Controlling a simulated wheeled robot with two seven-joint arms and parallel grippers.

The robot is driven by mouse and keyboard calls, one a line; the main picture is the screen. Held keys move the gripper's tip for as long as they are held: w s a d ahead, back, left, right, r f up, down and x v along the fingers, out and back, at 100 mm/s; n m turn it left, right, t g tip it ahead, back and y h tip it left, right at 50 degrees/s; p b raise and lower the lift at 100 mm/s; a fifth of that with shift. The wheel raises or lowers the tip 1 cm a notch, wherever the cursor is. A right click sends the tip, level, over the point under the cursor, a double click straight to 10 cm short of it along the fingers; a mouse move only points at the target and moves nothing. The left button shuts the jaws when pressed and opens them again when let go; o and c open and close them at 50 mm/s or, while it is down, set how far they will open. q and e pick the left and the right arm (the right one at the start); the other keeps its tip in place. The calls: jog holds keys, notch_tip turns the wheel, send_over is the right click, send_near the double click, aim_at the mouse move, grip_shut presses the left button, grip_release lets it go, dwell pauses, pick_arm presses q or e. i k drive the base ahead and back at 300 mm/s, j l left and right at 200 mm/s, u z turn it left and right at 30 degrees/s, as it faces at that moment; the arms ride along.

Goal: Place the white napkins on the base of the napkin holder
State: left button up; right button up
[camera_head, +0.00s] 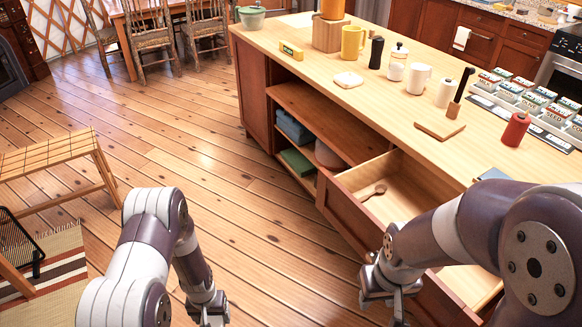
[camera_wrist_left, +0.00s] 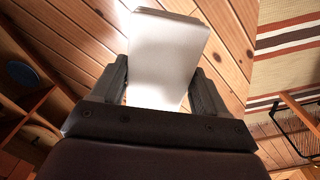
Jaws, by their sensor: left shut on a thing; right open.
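A stack of white napkins (camera_wrist_left: 168,50) is held between the two fingers of my left gripper (camera_wrist_left: 157,84) in the left wrist view, above the plank floor. In the head view my left gripper (camera_head: 208,308) is low at the bottom edge, left of the island, and the napkins do not show there. My right gripper (camera_head: 390,298) is open and empty beside the island's open drawer.
The wooden island counter (camera_head: 395,105) carries a yellow mug (camera_head: 353,42), a white mug (camera_head: 418,79), a red canister (camera_head: 516,129) and several labelled tins. An open drawer (camera_head: 400,185) holds a wooden spoon (camera_head: 374,191). A bench (camera_head: 50,155) stands at left; floor between is clear.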

aim_at(439, 124)
jog(key=i+j+u, duration=0.3)
jog(key=i, duration=0.15)
jog(key=i+j+u, duration=0.25)
jog(key=i, duration=0.25)
jog(key=i+u, duration=0.3)
jog(key=i, duration=0.15)
jog(key=i+z, duration=0.3)
jog(key=z, duration=0.15)
jog(key=i+z, duration=0.3)
jog(key=z, duration=0.2)
jog(key=i+j+z, duration=0.25)
jog(key=z, duration=0.2)
jog(key=i+j+z, duration=0.25)
jog(key=z, duration=0.2)
